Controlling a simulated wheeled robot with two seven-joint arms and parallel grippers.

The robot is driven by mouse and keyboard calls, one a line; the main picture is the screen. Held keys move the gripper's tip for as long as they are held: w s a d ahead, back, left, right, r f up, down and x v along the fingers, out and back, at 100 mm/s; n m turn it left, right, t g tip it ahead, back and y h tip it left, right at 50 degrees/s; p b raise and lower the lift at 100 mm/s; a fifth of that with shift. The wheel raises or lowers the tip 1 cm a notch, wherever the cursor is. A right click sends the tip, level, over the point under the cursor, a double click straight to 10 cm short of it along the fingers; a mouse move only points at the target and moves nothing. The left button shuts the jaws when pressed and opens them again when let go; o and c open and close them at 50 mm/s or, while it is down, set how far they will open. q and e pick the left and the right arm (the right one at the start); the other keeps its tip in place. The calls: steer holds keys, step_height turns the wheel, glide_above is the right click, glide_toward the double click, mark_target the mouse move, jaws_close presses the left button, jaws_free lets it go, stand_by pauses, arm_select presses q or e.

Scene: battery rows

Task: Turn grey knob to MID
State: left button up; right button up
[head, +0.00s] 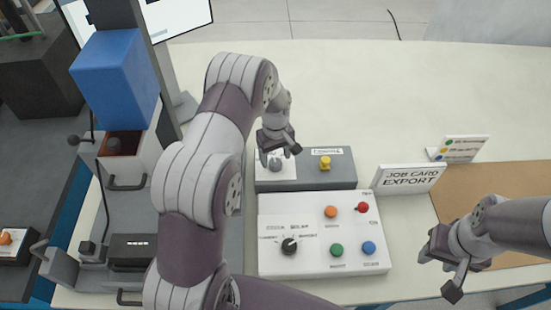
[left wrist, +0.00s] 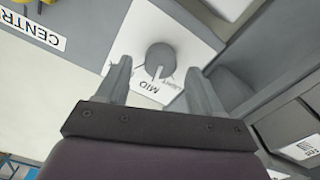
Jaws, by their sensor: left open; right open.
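The grey knob (head: 275,164) sits on a white plate at the left end of a grey box (head: 315,178). In the left wrist view the round knob (left wrist: 160,59) shows on its white plate (left wrist: 126,58), with the word MID printed near it. A small pointer line shows at its lower edge; its exact setting is hard to read. My left gripper (head: 279,145) is open just above the knob. In the left wrist view its two fingers (left wrist: 158,84) point toward the knob, one on each side, apparently without touching. My right gripper (head: 440,274) is open and empty at the right.
A yellow knob (head: 325,162) stands on the same box. In front is a white panel (head: 300,262) with a black knob (head: 289,246) and several coloured buttons. A JOB CARD EXPORT sign (head: 409,180) stands to the right. The table behind is clear.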

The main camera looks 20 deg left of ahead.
mark_target(276, 161)
arm_select(q)
step_height(276, 161, up, 11)
steer(key=b, duration=0.1)
steer(key=shift+s, duration=0.1)
stand_by(0.3)
steer(key=s+d+m, duration=0.3)
steer(key=s+m, duration=0.2)
steer(key=s, duration=0.5)
steer(key=s+d+r+m+t, duration=0.1)
steer(key=s+d+m, duration=0.2)
steer(key=s, duration=0.7)
steer(key=shift+s+r+m, duration=0.25)
steer(key=shift+s+m, duration=0.05)
steer(key=shift+m, duration=0.6)
